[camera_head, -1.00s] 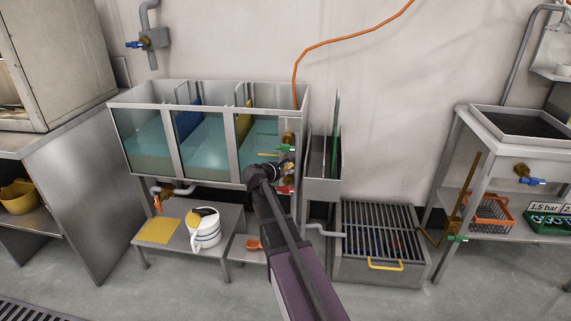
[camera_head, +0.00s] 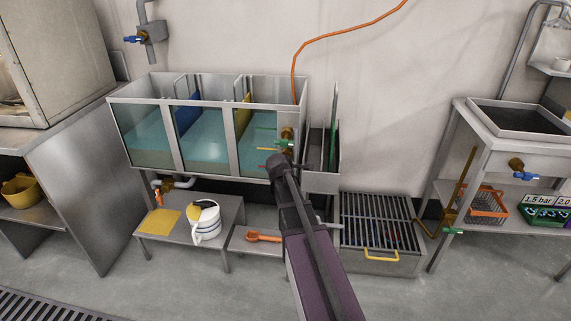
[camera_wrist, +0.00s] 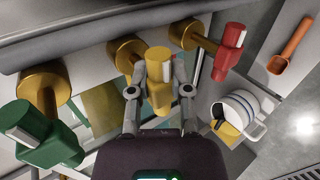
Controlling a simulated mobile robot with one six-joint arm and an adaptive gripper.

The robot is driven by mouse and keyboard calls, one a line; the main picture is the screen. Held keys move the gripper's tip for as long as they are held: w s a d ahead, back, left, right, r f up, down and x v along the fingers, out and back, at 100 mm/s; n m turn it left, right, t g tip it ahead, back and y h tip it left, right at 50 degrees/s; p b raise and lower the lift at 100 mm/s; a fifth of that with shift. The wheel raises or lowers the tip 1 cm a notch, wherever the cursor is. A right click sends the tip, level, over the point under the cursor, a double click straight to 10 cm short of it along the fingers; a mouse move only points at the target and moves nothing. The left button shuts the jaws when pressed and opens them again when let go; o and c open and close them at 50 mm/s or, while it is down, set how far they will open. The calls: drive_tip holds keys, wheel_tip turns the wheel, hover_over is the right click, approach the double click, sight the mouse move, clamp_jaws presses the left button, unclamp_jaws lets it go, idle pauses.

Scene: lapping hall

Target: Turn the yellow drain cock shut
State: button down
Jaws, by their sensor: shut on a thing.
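In the wrist view three cocks on brass stems stand in a row. The yellow drain cock (camera_wrist: 158,68) is in the middle, with its handle between the two fingers of my gripper (camera_wrist: 160,92). The fingers are closed on it from both sides. A green cock (camera_wrist: 45,135) is at the left and a red cock (camera_wrist: 229,52) at the right, both apart from the fingers. In the head view my gripper (camera_head: 285,158) is at the right end of the tank front, and my arm hides most of the yellow cock there.
The three-bay tank (camera_head: 234,143) holds bluish liquid. Below it a low bench (camera_head: 165,247) carries a white jug (camera_head: 206,226) and a yellow sheet (camera_head: 158,223); an orange scoop (camera_head: 265,237) lies to their right. A grated floor box (camera_head: 375,262) stands at the right.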

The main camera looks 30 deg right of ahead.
drive_tip(key=shift+w+t, duration=0.25)
drive_tip(key=shift+t, duration=0.05)
drive_tip(key=c, duration=0.5)
unclamp_jaws()
drive_tip(key=shift+y, duration=0.3)
drive_tip(key=shift+c, duration=0.2)
drive_tip(key=shift+s, duration=0.1)
drive_tip(key=shift+s, duration=0.1)
